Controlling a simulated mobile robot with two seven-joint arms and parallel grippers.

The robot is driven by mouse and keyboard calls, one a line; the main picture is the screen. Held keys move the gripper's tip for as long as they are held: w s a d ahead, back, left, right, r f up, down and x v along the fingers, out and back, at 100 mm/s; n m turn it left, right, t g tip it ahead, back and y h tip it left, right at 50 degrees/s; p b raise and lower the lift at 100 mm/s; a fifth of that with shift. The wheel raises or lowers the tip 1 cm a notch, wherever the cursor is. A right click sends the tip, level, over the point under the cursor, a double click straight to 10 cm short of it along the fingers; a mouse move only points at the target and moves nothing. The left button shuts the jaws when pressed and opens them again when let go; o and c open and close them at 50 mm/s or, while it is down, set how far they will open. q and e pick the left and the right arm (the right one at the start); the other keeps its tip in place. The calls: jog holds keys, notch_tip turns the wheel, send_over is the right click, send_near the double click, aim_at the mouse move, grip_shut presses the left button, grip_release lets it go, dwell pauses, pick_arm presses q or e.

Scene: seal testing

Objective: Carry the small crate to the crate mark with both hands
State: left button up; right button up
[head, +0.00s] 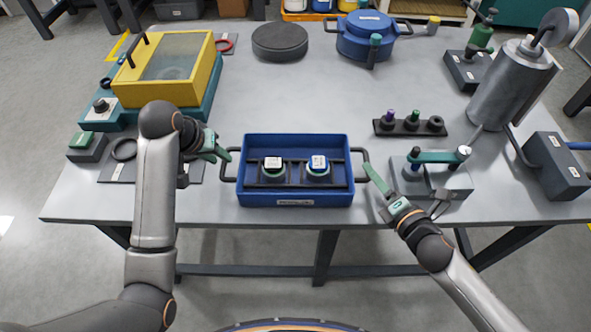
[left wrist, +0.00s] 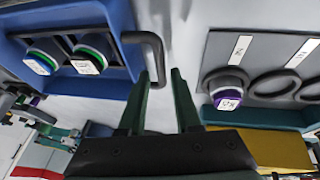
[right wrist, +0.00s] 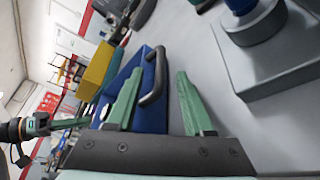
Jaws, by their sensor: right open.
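The small crate (head: 295,200) is blue, with a dark handle at each end, and stands level near the table's front edge. My left gripper (head: 224,155) is open at the crate's left handle (head: 227,165); in the left wrist view that handle (left wrist: 152,50) reaches toward the gap between the fingers. My right gripper (head: 377,182) is open at the right handle (head: 363,165); in the right wrist view that handle (right wrist: 155,80) shows between the fingers. I cannot make out the crate mark.
A green-handled fixture (head: 440,180) stands close to the right of my right gripper. A dark rack (head: 410,127) with small parts is behind it. A grey plate (head: 118,170) with rings lies left, near the yellow-lidded box (head: 165,90). The table behind the crate is clear.

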pick_arm(q)
jog(key=shift+x, duration=2.15)
pick_arm(e)
jog(key=shift+x, duration=2.1)
pick_arm(q)
grip_shut()
pick_arm(e)
jog(key=c, duration=0.6)
grip_shut()
pick_arm(q)
jog(key=shift+r, duration=0.3)
pick_arm(e)
jog(key=shift+w+r, duration=0.1)
jog(key=shift+r, duration=0.25)
